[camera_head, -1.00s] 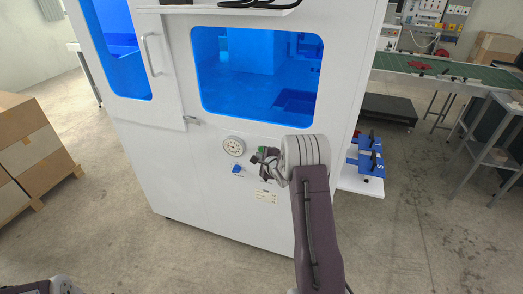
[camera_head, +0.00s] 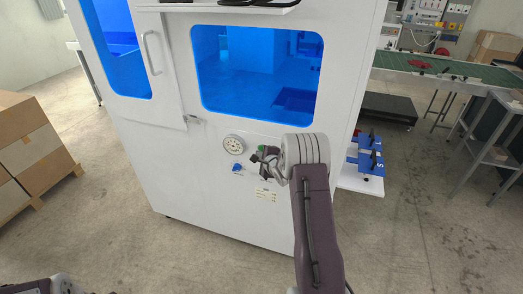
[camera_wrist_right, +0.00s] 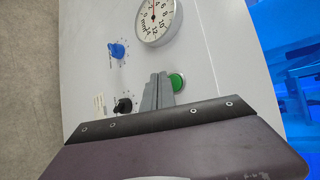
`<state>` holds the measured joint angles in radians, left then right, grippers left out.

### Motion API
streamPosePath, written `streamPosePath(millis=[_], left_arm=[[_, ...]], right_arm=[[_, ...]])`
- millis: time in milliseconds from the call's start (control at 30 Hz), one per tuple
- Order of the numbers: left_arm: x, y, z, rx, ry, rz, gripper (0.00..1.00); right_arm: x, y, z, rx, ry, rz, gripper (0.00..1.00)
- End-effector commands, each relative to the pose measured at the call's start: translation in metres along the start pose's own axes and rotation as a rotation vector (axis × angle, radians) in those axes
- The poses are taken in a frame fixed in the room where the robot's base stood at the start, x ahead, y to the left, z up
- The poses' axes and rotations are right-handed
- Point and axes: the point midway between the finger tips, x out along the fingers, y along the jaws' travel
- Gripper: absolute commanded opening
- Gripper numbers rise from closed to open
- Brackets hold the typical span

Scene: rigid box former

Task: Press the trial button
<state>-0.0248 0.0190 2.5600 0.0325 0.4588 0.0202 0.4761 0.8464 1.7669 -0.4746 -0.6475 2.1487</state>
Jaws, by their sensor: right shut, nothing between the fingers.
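A green round button (camera_wrist_right: 177,82) sits on the white machine's front panel. In the head view it shows as a small green spot (camera_head: 261,149), partly covered by my right gripper. My right gripper (camera_head: 256,158) is shut and empty, reaching toward the panel. In the right wrist view its closed fingertips (camera_wrist_right: 158,76) appear just left of the green button, overlapping its edge. I cannot tell whether they touch the button or panel. No label for the button is readable. My left gripper is out of view.
A round dial gauge (camera_head: 233,144) and a blue knob (camera_head: 237,168) lie left of the gripper. A black knob (camera_wrist_right: 122,106) shows in the wrist view. Blue parts (camera_head: 371,160) rest on a side shelf. Boxes (camera_head: 32,150) stand at left.

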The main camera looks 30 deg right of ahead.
Motion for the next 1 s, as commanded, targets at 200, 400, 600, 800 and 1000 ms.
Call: streamPosePath(millis=[200, 400, 600, 800, 1000], left_arm=[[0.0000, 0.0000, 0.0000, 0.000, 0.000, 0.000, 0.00], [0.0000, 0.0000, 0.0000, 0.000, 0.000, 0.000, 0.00], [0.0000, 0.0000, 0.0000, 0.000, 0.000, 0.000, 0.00], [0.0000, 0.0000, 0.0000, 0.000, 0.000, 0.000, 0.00], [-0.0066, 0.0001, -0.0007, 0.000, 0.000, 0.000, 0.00]], right_arm=[[0.0000, 0.0000, 0.0000, 0.000, 0.000, 0.000, 0.00], [0.0000, 0.0000, 0.0000, 0.000, 0.000, 0.000, 0.00], [0.0000, 0.0000, 0.0000, 0.000, 0.000, 0.000, 0.00], [0.0000, 0.0000, 0.0000, 0.000, 0.000, 0.000, 0.00], [0.0019, -0.0040, -0.0016, 0.000, 0.001, 0.000, 0.00]])
